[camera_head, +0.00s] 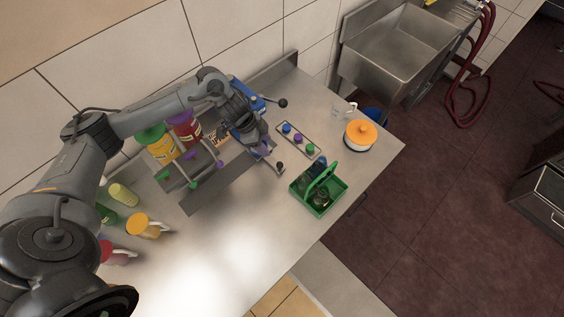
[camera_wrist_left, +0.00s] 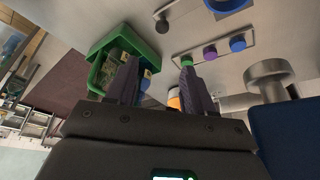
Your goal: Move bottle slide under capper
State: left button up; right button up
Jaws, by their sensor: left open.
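The blue capper (camera_head: 250,104) stands at the back of the steel counter, with a black ball-ended lever (camera_head: 283,103). My left gripper (camera_head: 263,151) is open in front of it, low over the counter. A dark ball knob (camera_head: 279,166), which looks like the slide's handle, is just beyond the fingers; a dark knob on a rod also shows in the left wrist view (camera_wrist_left: 162,25). My gripper and arm hide most of the slide. In the wrist view an orange and white thing (camera_wrist_left: 173,98) shows between the open fingers (camera_wrist_left: 160,85); I cannot tell what it is. My right gripper is out of view.
A green caddy (camera_head: 334,187) with bottles stands to the right, near the counter edge. A cap tray (camera_head: 300,140) holds blue, purple and green caps. An orange-lidded pot (camera_head: 360,134) is farther right. Pump jars (camera_head: 160,145) stand left.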

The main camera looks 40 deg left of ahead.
aim_at(280, 164)
pick_arm(q)
jog(key=b+x, duration=0.1)
jog(key=x, duration=0.3)
jog(key=b+x, duration=0.1)
jog(key=x, duration=0.4)
jog(key=a+b+x, duration=0.1)
jog(key=x, duration=0.4)
jog(key=shift+s+f, duration=0.25)
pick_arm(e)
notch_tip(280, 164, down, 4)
pick_arm(q)
jog(key=shift+c, duration=0.3)
grip_shut()
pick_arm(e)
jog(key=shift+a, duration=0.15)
